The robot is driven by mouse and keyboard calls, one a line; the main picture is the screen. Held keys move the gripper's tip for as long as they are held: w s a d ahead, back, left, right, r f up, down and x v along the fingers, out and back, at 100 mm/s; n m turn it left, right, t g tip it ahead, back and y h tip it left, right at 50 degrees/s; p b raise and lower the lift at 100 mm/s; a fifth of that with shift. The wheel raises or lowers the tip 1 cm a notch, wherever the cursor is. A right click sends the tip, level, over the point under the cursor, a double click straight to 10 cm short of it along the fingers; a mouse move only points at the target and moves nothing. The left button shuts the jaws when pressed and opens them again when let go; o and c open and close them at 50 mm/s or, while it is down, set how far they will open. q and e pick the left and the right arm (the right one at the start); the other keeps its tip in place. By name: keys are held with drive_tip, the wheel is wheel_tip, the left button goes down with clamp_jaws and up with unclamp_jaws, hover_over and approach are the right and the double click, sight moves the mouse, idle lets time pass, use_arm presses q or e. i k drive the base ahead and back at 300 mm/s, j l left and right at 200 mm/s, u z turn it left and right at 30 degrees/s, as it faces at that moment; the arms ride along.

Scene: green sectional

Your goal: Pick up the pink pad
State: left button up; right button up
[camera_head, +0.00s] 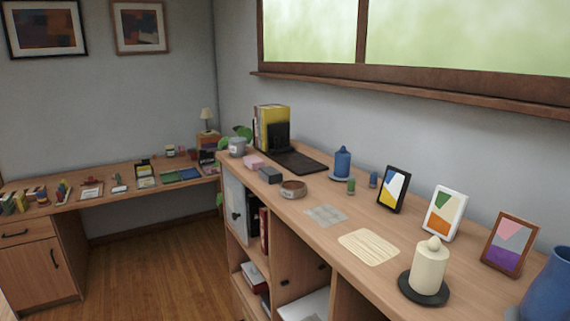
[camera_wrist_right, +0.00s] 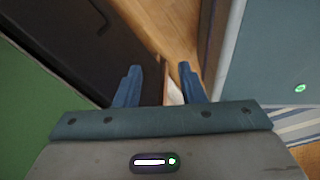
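A small pink pad (camera_head: 253,161) lies on the wooden shelf top (camera_head: 299,212) in the head view, near its far left part. It sits beside a dark grey block (camera_head: 270,175) and in front of the black laptop. My right gripper (camera_wrist_right: 158,69) shows in the right wrist view with its two blue fingers apart and nothing between them. The pad is not seen in that view. Neither gripper shows in the head view, so my left gripper is out of sight.
The shelf top also holds a laptop (camera_head: 296,160), a round brown dish (camera_head: 293,189), a potted plant (camera_head: 238,145), picture frames and a cream candle (camera_head: 430,266). A desk (camera_head: 100,200) stands at the left. The wooden floor (camera_head: 160,270) before the shelf is clear.

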sight(254, 162)
drive_tip(key=i+j+z, duration=0.1)
drive_tip(key=j+z, duration=0.15)
drive_tip(key=z, duration=0.15)
drive_tip(key=i+j+z, duration=0.1)
drive_tip(key=j+z, duration=0.15)
drive_tip(key=z, duration=0.2)
drive_tip(key=j+z, duration=0.6)
drive_tip(key=z, duration=0.2)
drive_tip(key=i+j, duration=0.05)
